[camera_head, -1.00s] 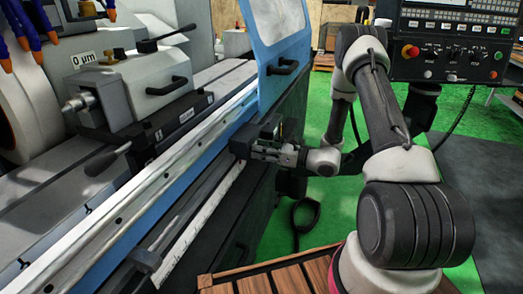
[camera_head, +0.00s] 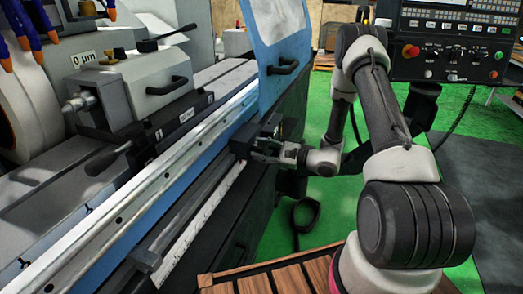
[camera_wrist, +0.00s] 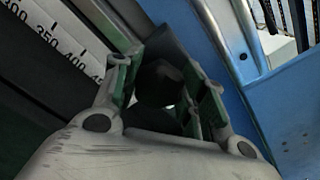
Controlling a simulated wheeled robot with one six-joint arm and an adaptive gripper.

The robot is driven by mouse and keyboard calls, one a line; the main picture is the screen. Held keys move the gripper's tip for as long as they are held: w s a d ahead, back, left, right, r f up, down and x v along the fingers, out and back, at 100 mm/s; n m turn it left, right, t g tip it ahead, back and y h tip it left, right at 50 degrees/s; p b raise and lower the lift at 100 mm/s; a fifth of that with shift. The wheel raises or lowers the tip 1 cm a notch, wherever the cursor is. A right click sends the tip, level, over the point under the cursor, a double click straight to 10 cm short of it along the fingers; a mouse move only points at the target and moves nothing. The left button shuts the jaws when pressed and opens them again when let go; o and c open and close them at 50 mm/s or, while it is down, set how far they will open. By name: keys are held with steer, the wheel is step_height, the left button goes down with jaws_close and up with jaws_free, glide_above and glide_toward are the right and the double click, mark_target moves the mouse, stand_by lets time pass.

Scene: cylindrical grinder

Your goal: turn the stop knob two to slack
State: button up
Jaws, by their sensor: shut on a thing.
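The stop knob (camera_wrist: 160,84) is a dark, faceted knob between my fingers in the wrist view. Its lower part is hidden by the gripper. My gripper (camera_wrist: 165,88) is shut on it, with one green-padded finger on each side. In the head view my gripper (camera_head: 259,150) reaches in from the right to a black stop block (camera_head: 240,146) on the front rail of the grinder. The knob itself is hard to make out there.
A white scale (camera_head: 203,212) runs along the rail beside the block. A second black block (camera_head: 147,260) sits at the rail's near end. The blue door (camera_head: 275,30) with a black handle (camera_head: 284,67) stands just behind my gripper. A wooden slatted surface (camera_head: 285,281) lies below.

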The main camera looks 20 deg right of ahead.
steer(key=n, duration=0.4)
steer(key=shift+f+n, duration=0.1)
steer(key=shift+n, duration=2.2)
steer(key=shift+s, duration=0.1)
steer(key=o, duration=1)
steer(key=shift+o, duration=0.2)
steer(key=v, duration=1.2)
